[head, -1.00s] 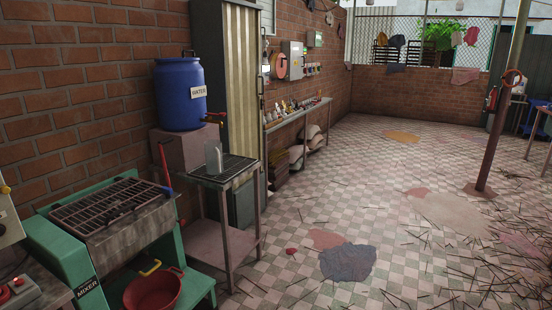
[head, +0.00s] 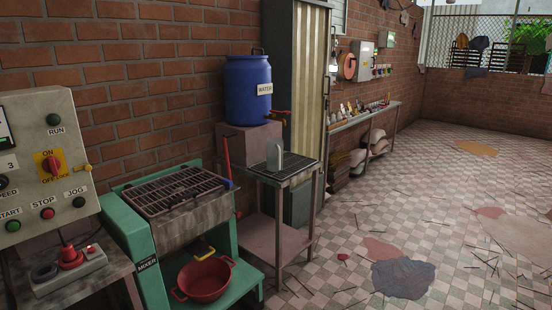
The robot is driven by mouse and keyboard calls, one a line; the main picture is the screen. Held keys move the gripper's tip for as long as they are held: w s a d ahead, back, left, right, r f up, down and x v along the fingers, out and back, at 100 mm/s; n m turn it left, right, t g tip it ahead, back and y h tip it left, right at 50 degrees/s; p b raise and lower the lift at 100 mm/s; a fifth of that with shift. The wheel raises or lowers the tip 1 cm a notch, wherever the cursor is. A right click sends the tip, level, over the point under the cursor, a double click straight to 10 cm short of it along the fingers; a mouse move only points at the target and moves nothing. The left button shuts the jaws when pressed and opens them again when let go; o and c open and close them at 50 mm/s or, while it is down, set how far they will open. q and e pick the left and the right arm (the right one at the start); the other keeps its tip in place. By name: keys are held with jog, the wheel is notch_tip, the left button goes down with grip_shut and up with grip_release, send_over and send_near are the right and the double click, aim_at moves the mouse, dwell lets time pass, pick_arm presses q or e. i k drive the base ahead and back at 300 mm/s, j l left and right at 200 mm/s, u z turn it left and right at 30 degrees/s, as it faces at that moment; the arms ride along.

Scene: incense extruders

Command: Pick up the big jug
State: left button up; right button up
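A grey jug (head: 274,157) stands upright on a small metal stand with a slatted top (head: 300,170), below the tap of the blue water barrel (head: 248,90). It is the only jug I can make out. The barrel sits on a pinkish block (head: 246,139) against the brick wall. Neither of my grippers shows in the head view.
The green mixer (head: 150,240) with a grated top and a red basin (head: 204,278) stands left of the stand. A control panel (head: 40,160) is at the far left. The tiled floor (head: 440,190) to the right is mostly open, with scattered sticks and stains.

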aim_at(274, 146)
jog(key=i+l+u, duration=0.1)
jog(key=i+u, duration=0.25)
jog(key=i, duration=1.25)
